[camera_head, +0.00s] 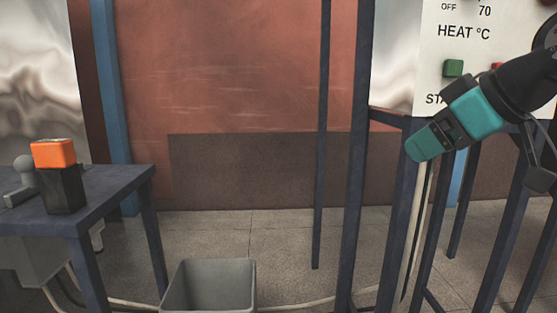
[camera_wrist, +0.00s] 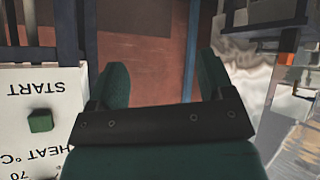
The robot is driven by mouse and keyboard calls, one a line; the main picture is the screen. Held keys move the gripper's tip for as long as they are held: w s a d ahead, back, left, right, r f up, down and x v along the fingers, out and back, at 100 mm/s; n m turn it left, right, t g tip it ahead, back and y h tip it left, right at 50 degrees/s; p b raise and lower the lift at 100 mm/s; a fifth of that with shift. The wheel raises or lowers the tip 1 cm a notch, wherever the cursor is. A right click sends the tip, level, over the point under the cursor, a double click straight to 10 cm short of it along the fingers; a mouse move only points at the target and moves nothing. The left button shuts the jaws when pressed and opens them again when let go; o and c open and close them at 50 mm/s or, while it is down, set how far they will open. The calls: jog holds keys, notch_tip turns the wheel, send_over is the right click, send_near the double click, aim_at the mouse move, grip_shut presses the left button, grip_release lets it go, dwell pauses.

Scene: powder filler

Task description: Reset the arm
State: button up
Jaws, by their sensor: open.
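My gripper (camera_head: 424,146) is teal with a dark band and hangs at the right of the head view, pointing down and to the left. It is in mid-air in front of the dark blue frame posts, below and left of the white control panel (camera_head: 431,60). In the wrist view my gripper (camera_wrist: 162,80) shows two dark green fingers set wide apart. Nothing is between them. The wrist view is turned over, with the panel (camera_wrist: 20,115) and its green START button (camera_wrist: 40,121) upside down at the left.
A dark blue table (camera_head: 112,188) stands at the left with an orange-topped dark block (camera_head: 54,154) on it. A grey open bin (camera_head: 209,268) stands on the floor at the bottom middle. Dark blue posts (camera_head: 355,160) rise close to my gripper. The floor between table and posts is mostly clear.

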jog(key=s+a+f+g+p, duration=0.1)
jog(key=s+a+f+g, duration=0.35)
jog(key=s+f, duration=0.5)
jog(key=s+a+f+g, duration=0.45)
jog(key=s+f, duration=0.35)
jog(key=s, duration=0.2)
notch_tip(320, 180, up, 23)
jog(key=w+m+p, duration=0.1)
jog(key=p, duration=2.1)
jog(key=shift+d+p, duration=0.3)
jog(key=shift+p, duration=0.05)
